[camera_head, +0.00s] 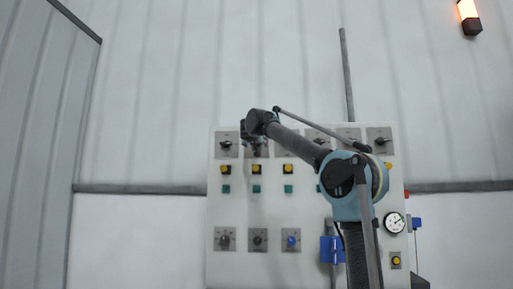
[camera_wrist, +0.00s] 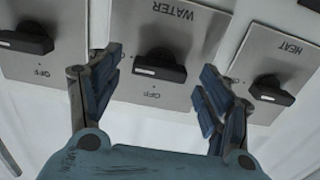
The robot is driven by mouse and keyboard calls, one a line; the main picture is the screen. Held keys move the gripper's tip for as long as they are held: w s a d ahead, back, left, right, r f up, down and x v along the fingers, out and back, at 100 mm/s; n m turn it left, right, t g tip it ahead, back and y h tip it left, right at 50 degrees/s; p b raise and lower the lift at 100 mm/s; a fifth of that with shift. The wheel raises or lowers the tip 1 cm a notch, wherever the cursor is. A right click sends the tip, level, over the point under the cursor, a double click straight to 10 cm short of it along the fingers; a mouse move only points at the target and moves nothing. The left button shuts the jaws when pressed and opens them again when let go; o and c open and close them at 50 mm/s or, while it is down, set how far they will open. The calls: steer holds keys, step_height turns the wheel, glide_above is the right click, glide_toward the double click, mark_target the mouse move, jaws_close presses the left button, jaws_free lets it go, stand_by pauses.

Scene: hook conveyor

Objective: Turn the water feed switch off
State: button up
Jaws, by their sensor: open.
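The water feed switch (camera_wrist: 159,65) is a black rotary knob on a grey plate marked WATER, upside down in the wrist view. In the head view my gripper (camera_head: 254,147) is at the upper left of the white panel (camera_head: 270,210) and largely covers the second plate of the top row.
A HEAT switch (camera_wrist: 270,89) sits close to the right finger in the wrist view, and another black switch (camera_wrist: 27,40) is at the left. Yellow and green buttons and a lower row of knobs (camera_head: 260,239) are below. A gauge (camera_head: 394,222) is at the panel's right.

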steer(key=shift+w, duration=0.9)
steer(key=c, duration=1)
steer(key=shift+c, duration=0.2)
steer(key=shift+n, duration=0.3)
steer(key=n, duration=1.7)
steer(key=shift+n, duration=0.3)
